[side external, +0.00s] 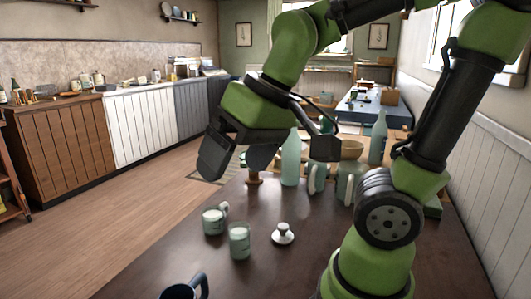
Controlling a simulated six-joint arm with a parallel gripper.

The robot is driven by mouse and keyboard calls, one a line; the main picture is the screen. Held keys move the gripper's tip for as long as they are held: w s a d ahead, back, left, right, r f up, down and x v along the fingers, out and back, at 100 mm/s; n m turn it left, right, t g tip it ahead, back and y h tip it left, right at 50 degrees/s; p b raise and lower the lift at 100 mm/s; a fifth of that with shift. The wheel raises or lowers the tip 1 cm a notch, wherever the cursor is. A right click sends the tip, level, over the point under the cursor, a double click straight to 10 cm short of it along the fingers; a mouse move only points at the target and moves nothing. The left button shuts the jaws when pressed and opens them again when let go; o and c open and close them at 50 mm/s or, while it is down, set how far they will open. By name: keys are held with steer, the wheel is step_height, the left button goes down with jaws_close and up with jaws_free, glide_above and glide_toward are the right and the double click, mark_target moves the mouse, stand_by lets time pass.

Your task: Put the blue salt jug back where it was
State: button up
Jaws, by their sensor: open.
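A dark blue vessel with a loop handle (178,292) stands at the near edge of the dark table, cut off by the bottom of the picture. It is the bluest vessel in view, but I cannot tell whether it is the salt jug. Two pale blue-green jugs with white handles, a left one (316,180) and a right one (349,187), stand further back, partly hidden by my arm. No label can be read on any of them. My gripper (238,166) is open and empty, above the table's left side, apart from all these vessels in the picture.
Two small greenish cups (239,241) and a white knobbed lid (283,235) stand mid-table (140,275). A pale green bottle (291,160) and a brown wooden piece (254,178) are behind. Another bottle (378,135) and a bowl (351,149) are further back.

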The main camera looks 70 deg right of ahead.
steer(key=s, duration=0.1)
steer(key=s+r+t, duration=0.1)
steer(key=s, duration=0.1)
steer(key=s+m+t, duration=0.1)
steer(key=shift+s+r, duration=0.25)
steer(key=shift+r, duration=0.05)
